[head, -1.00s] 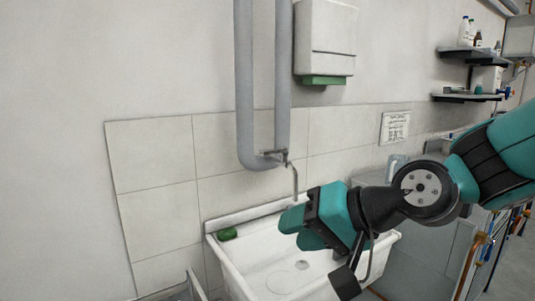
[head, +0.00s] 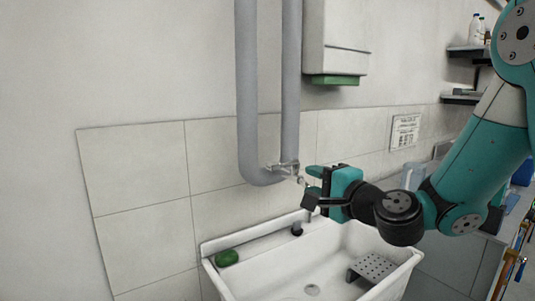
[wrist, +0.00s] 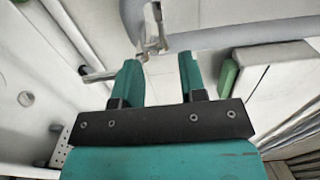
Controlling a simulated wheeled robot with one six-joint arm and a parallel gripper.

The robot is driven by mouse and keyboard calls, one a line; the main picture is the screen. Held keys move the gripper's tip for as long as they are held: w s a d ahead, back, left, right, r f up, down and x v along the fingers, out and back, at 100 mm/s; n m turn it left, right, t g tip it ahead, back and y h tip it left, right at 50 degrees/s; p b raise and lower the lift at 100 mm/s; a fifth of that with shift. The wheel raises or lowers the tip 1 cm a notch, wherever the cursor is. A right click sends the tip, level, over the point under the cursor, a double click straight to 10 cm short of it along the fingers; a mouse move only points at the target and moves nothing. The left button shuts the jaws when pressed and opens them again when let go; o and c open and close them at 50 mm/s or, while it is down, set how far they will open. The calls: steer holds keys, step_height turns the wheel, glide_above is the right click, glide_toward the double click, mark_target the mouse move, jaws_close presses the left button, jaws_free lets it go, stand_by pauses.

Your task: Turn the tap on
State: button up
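The metal tap (head: 284,168) is mounted at the lower bend of the grey pipes on the tiled wall, above the sink. It also shows in the wrist view (wrist: 153,42), ahead of my fingers and a little left of the middle of the gap. My gripper (head: 311,183) is just right of the tap in the head view. Its two teal fingers are apart with nothing between them in the wrist view (wrist: 159,60). I cannot tell whether a finger touches the tap. My gripper partly hides the spout in the head view.
The white sink (head: 325,262) stands below, with a green soap-like piece (head: 227,257) on its ledge and a grey perforated plate (head: 372,267) inside. A white dispenser (head: 337,40) hangs above right of the tap. Grey pipes (head: 247,90) run up beside it.

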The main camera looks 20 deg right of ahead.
mark_target(280, 166)
steer(key=p+x, duration=1.1)
steer(key=x, duration=0.3)
steer(key=shift+w+r, duration=0.1)
steer(key=shift+w, duration=0.05)
steer(key=shift+w+a+f, duration=0.15)
steer(key=shift+w+f, duration=0.05)
steer(key=shift+w, duration=0.25)
jaws_close()
